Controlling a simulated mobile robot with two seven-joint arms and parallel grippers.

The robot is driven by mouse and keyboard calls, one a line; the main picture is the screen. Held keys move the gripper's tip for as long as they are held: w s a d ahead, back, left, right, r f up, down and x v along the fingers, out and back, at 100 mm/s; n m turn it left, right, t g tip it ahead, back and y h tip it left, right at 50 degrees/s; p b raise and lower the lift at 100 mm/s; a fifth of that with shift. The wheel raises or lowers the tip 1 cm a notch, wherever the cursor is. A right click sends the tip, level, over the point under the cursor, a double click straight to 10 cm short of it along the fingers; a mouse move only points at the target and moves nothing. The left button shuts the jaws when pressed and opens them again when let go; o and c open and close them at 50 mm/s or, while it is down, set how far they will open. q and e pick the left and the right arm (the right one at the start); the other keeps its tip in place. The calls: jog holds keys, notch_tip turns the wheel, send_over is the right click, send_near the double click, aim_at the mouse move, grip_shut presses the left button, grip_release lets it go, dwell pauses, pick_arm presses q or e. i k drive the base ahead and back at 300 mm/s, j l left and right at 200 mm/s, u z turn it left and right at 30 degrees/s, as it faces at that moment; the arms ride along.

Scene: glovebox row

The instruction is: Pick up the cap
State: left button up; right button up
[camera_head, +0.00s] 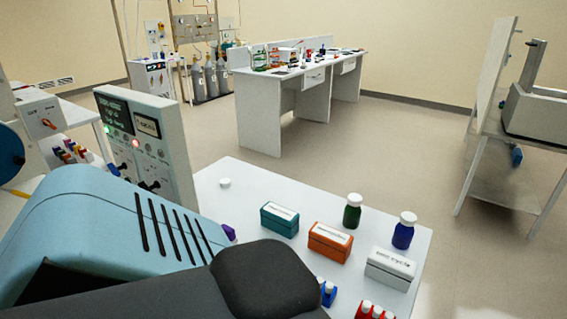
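A small white round cap (225,183) lies on the near white table (212,172), close to its far left edge. It stands apart from the other things there. A green bottle (352,211) and a blue bottle (403,231), both with white tops, stand upright near the table's far right side. Neither of my grippers is in view. A dark rounded shape, apparently part of my arm, covers the bottom middle and hides the near left part of the table.
A teal box (279,220), an orange box (330,242) and a white box (390,268) stand on the near table. A light-blue slotted housing (110,225) and a control panel (150,140) rise at left. The tabletop around the cap is clear.

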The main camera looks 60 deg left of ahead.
aim_at(225, 183)
jog(key=l+z, duration=0.25)
jog(key=i+l, duration=0.15)
jog(key=l, duration=0.15)
jog(key=i+l+u, duration=0.1)
jog(key=l, duration=0.2)
jog(key=i+l, duration=0.15)
jog(key=i+l+u, duration=0.45)
jog(key=i+l, duration=0.35)
jog(key=i+u, duration=0.25)
jog(key=i, duration=0.45)
jog(key=i+u, duration=0.3)
jog(key=i, duration=0.4)
jog(key=i+u, duration=0.2)
jog(key=i, duration=0.45)
jog(key=i+l+u, duration=0.2)
jog(key=i, duration=0.5)
jog(key=i+u, duration=0.95)
jog(key=u, duration=0.2)
jog(key=i+j+u, duration=0.1)
jog(key=i+u, duration=0.5)
jog(key=u, duration=0.15)
jog(key=i+u, duration=0.6)
jog(key=i, duration=0.4)
jog(key=i+l+u, duration=0.2)
jog(key=i, duration=0.5)
jog(key=j, duration=0.1)
